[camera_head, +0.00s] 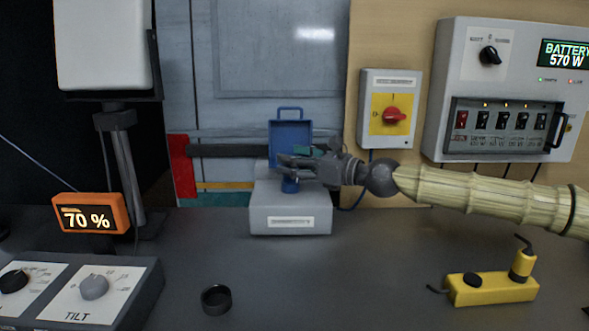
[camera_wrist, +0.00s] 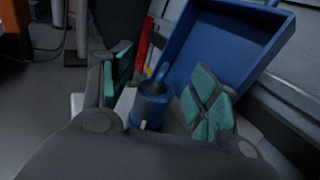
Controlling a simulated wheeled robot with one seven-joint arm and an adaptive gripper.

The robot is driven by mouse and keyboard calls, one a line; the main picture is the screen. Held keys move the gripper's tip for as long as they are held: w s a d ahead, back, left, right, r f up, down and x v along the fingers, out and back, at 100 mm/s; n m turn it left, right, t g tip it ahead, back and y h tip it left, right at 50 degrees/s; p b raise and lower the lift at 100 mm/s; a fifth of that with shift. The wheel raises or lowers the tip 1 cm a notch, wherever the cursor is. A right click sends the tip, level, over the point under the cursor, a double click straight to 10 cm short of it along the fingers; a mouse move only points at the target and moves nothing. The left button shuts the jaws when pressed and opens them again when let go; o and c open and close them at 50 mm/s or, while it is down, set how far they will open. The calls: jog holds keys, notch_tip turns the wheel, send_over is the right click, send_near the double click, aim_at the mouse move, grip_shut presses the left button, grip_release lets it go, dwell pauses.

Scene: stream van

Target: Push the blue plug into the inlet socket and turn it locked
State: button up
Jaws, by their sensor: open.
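The blue plug (camera_head: 290,185) is a short upright cylinder at the top of the grey inlet box (camera_head: 262,218), which has a white label on its front. In the wrist view the plug (camera_wrist: 148,110) shows a dark top, a white mark low on its side and a thin blue part rising behind it. A square blue lid (camera_head: 290,131) stands open behind; it is large in the wrist view (camera_wrist: 235,45). My gripper (camera_head: 288,168) is open, its teal pads (camera_wrist: 165,95) on either side of the plug, with gaps. The socket opening is hidden, and I cannot tell how deep the plug sits.
A red rotary switch (camera_head: 393,115) and a breaker panel (camera_head: 462,95) are on the wall at right.

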notch_tip(320, 180, up, 7)
jog(key=shift+r, duration=0.2)
dwell(0.5)
